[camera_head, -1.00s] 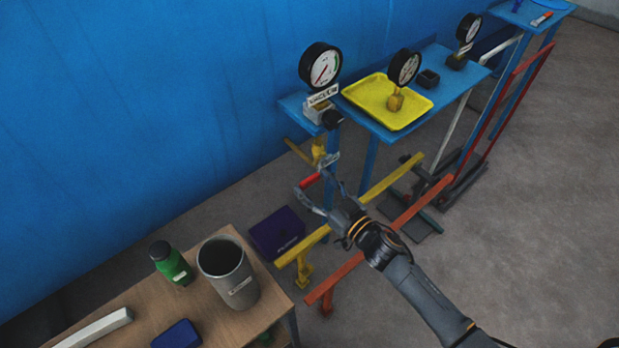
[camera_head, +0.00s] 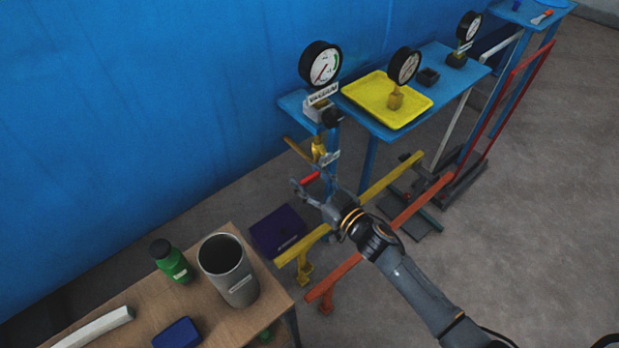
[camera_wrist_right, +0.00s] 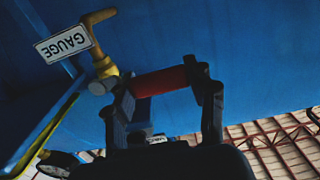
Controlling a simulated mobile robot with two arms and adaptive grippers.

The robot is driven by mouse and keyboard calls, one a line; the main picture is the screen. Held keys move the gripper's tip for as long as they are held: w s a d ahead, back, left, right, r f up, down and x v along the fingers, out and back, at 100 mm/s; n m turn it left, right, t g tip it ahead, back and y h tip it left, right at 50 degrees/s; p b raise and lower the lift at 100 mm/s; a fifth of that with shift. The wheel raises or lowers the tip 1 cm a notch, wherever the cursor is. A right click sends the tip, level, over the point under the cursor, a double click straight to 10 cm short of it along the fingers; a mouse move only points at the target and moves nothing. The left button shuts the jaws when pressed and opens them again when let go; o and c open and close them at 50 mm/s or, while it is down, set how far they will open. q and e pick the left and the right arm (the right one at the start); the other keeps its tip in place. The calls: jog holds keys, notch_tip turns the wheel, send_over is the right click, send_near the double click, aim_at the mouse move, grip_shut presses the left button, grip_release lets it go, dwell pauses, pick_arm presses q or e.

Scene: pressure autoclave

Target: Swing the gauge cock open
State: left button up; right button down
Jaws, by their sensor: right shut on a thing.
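The gauge cock is a brass valve (camera_head: 318,150) on the pipe below the vacuum gauge (camera_head: 320,64). Its red lever handle (camera_head: 310,179) sticks out below it toward the lower left. My right gripper (camera_head: 308,191) is at this handle. In the right wrist view the red handle (camera_wrist_right: 160,81) lies across between the two fingers of my right gripper (camera_wrist_right: 168,95), which is shut on it. The brass cock body (camera_wrist_right: 104,68) and a white tag reading GAUGE (camera_wrist_right: 63,43) are at upper left there. The fingers partly hide the handle's ends. My left gripper is not in view.
A yellow rail (camera_head: 380,187) and an orange rail (camera_head: 400,218) run near my right forearm. A blue shelf holds a yellow tray (camera_head: 378,118) with a gauge. A wooden table (camera_head: 228,322) with a grey cup (camera_head: 228,270) stands at lower left. A purple box (camera_head: 278,232) lies behind the rails.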

aim_at(311, 176)
jog(key=shift+w+d+r+m+p, duration=0.1)
jog(key=shift+d+r+m+p, duration=0.05)
jog(key=shift+r+m+p, duration=1.75)
jog(key=p, duration=0.1)
jog(key=m+p, duration=0.1)
jog(key=shift+w+d+r+p, duration=0.15)
jog(key=shift+w+d+p, duration=0.05)
jog(key=shift+d+p, duration=0.1)
jog(key=shift+w+d+r+m+p, duration=0.15)
jog(key=shift+r+m+p, duration=0.1)
jog(key=shift+m, duration=0.3)
jog(key=shift+w+d+r+m+p, duration=0.15)
jog(key=shift+m+p, duration=0.1)
jog(key=shift+m, duration=0.3)
jog(key=shift+s, duration=0.1)
